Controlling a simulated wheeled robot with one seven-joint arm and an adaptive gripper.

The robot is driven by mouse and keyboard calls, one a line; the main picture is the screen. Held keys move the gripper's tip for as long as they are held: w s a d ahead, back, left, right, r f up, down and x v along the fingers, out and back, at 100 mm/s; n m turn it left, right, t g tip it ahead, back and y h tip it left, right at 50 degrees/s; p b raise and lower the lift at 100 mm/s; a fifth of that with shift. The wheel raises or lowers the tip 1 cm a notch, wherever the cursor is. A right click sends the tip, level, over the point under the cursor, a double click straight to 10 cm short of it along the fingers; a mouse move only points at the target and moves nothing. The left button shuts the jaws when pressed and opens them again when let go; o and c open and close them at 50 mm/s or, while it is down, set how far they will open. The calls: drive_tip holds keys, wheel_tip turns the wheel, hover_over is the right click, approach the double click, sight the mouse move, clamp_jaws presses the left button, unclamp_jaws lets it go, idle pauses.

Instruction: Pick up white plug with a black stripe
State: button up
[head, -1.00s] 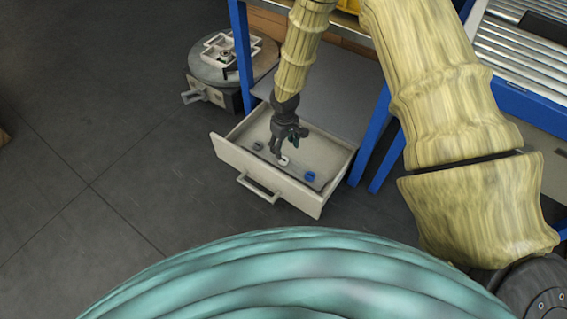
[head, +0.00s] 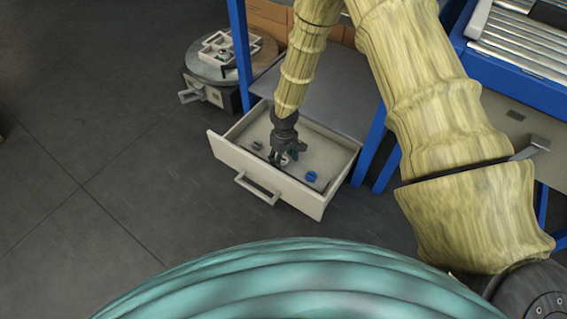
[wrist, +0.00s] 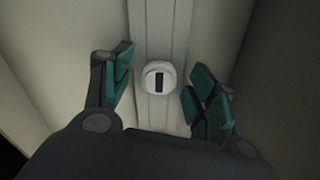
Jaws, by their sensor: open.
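The white plug with a black stripe (wrist: 158,77) lies in the open drawer (head: 235,158), on a pale ridged strip. In the wrist view it sits between the two spread fingers of my gripper (wrist: 160,95), apart from both, with its black stripe facing the camera. In the head view my gripper (head: 280,160) reaches down into the drawer, and the white plug (head: 285,159) shows only partly behind the fingers. My gripper is open and holds nothing.
A blue plug (head: 311,176) lies to the right in the drawer, and a dark grey plug (head: 257,145) to the left. The drawer walls stand close around my gripper. Blue posts (head: 241,55) frame the drawer. A round robot-like base (head: 218,70) stands behind left.

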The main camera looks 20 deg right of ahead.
drive_tip(key=shift+r, duration=0.1)
drive_tip(key=c, duration=0.8)
drive_tip(key=shift+r, duration=0.1)
